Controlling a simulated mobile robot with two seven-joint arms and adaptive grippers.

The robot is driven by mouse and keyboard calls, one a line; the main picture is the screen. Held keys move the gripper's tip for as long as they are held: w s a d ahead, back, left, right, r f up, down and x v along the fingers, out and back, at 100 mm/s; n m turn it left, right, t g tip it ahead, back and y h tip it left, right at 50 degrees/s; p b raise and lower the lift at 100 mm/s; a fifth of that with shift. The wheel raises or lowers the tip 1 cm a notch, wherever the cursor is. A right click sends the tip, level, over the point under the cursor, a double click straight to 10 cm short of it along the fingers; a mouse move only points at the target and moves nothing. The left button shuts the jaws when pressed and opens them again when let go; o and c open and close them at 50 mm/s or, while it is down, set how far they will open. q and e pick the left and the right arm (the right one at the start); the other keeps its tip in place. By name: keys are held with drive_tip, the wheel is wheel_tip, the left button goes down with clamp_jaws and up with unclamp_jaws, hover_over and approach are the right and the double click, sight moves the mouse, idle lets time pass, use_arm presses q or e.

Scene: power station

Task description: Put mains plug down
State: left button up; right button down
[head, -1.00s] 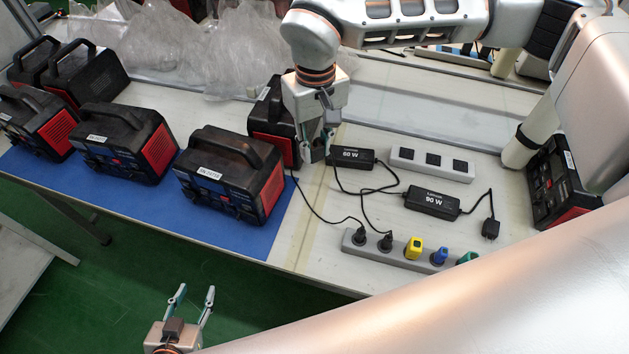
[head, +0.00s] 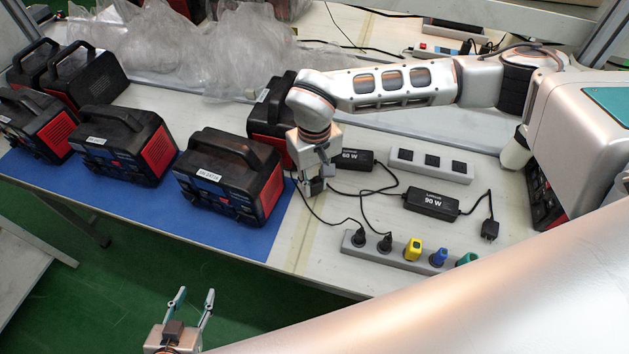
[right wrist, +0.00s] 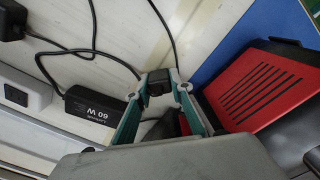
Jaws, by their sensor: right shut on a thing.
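The mains plug (right wrist: 160,84) is black. My right gripper (right wrist: 160,84) is shut on it; the plug shows between the fingertips in the right wrist view. A thin black cable runs up from near it in that view. In the head view my right gripper (head: 312,186) is low over the table, right of the blue mat; whether the plug touches the table I cannot tell. The 60 W adapter (head: 356,161) lies just right of the gripper, and also shows in the right wrist view (right wrist: 93,112). My left gripper (head: 190,302) is open and empty, beyond the table's front edge.
A power strip (head: 347,244) with black, yellow, blue and green plugs lies at the front. A grey strip (head: 432,163) with dark sockets lies behind. A 90 W adapter (head: 431,203) sits between them. Several black-and-red power stations stand left, some on the blue mat (head: 275,235).

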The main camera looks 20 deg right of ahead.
sight(314, 182)
drive_tip(key=shift+f, duration=0.1)
drive_tip(key=shift+f, duration=0.25)
drive_tip(key=c, duration=1.8)
unclamp_jaws()
drive_tip(key=shift+r, duration=0.1)
wheel_tip(314, 182, up, 13)
drive_tip(key=shift+f, duration=0.2)
drive_tip(key=shift+s, duration=0.1)
